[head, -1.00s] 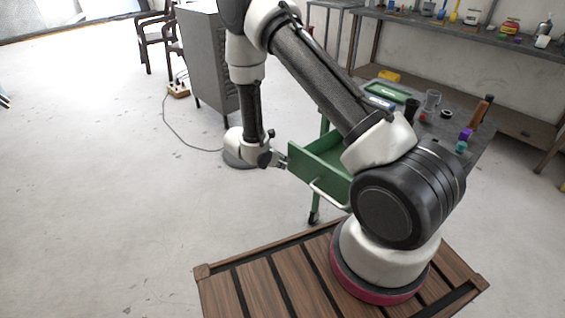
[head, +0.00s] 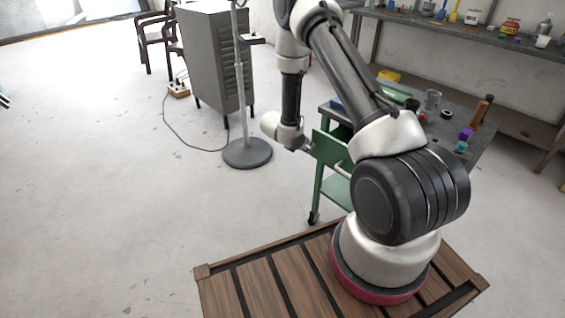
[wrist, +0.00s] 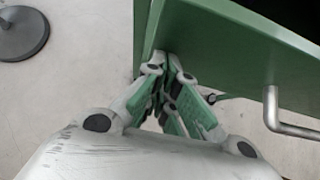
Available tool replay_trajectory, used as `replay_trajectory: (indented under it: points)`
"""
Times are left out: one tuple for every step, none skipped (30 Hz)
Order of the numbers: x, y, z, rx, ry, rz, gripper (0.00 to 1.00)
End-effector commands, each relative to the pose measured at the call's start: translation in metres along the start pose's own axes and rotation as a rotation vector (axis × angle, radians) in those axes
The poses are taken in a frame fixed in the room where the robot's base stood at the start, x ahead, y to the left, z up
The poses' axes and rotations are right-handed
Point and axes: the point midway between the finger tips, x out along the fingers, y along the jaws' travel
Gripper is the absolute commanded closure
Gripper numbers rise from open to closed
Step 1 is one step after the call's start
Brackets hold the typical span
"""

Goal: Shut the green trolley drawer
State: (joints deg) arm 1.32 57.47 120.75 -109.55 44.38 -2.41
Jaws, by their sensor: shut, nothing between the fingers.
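The green trolley (head: 316,190) stands behind my arm, with a dark grey top. Its green drawer (head: 328,146) shows its left part in the head view; my arm hides the rest. In the wrist view, the drawer's front panel (wrist: 225,45) fills the upper right, with a metal bar handle (wrist: 285,125) on it. My gripper (head: 308,148) is at the left end of the drawer front. In the wrist view its fingers (wrist: 166,66) are together and empty, against or very close to the panel.
A stand with a round grey base (head: 247,153) is left of my gripper. A grey cabinet (head: 212,60) stands behind it. Bottles and tools lie on the trolley top (head: 478,140). A workbench (head: 440,22) is at the back.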

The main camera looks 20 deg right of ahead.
Motion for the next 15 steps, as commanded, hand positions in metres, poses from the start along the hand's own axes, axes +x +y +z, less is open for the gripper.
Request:
replay_trajectory:
  points:
    - [0.011, -0.001, 0.011, 0.006, -0.001, -0.003, 1.00]
    - [0.017, -0.001, 0.017, 0.006, -0.001, -0.003, 1.00]
    - [0.024, -0.001, 0.024, 0.005, -0.002, -0.002, 1.00]
    - [0.029, -0.001, 0.030, 0.005, -0.002, -0.002, 1.00]
    - [0.035, -0.001, 0.035, 0.006, -0.001, -0.003, 1.00]
    - [0.041, -0.001, 0.042, 0.005, -0.001, -0.002, 1.00]
    - [0.046, -0.001, 0.046, 0.004, -0.001, -0.001, 1.00]
    - [0.051, -0.001, 0.051, 0.004, -0.001, -0.001, 1.00]
    - [0.057, -0.001, 0.057, 0.004, -0.002, -0.001, 1.00]
    - [0.061, -0.001, 0.061, 0.003, -0.001, -0.002, 1.00]
    - [0.065, -0.001, 0.065, 0.004, -0.001, -0.002, 1.00]
    - [0.069, -0.001, 0.070, 0.003, -0.001, -0.001, 1.00]
    - [0.072, 0.000, 0.072, 0.002, -0.001, -0.001, 1.00]
    - [0.075, 0.000, 0.075, 0.002, 0.000, -0.001, 1.00]
    - [0.079, 0.000, 0.079, 0.002, 0.000, 0.000, 1.00]
